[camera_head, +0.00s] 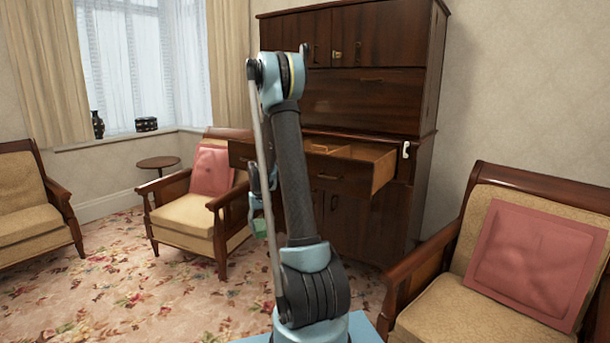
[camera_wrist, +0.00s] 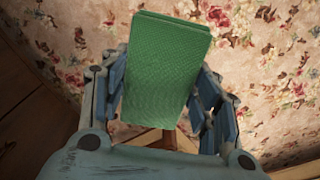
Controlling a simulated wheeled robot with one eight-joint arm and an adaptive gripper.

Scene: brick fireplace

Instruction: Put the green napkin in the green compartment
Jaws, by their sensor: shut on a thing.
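The green napkin (camera_wrist: 165,70) is a folded rectangle held between the fingers of my gripper (camera_wrist: 168,105), with the flowered carpet below it in the wrist view. In the head view my gripper (camera_head: 261,212) hangs low left of my arm, partly hidden by it, and a bit of the green napkin (camera_head: 259,228) shows there. The gripper is in front of the dark wooden cabinet (camera_head: 365,105). A drawer (camera_head: 382,173) of the cabinet is pulled open, and wooden dividers show inside. No green compartment can be made out; my arm hides part of the drawer.
An armchair with a pink cushion (camera_head: 211,170) stands left of my arm, and another armchair (camera_head: 440,308) is close at the right. A small round table (camera_head: 158,163) stands near the window. Open carpet (camera_head: 120,270) lies at the front left.

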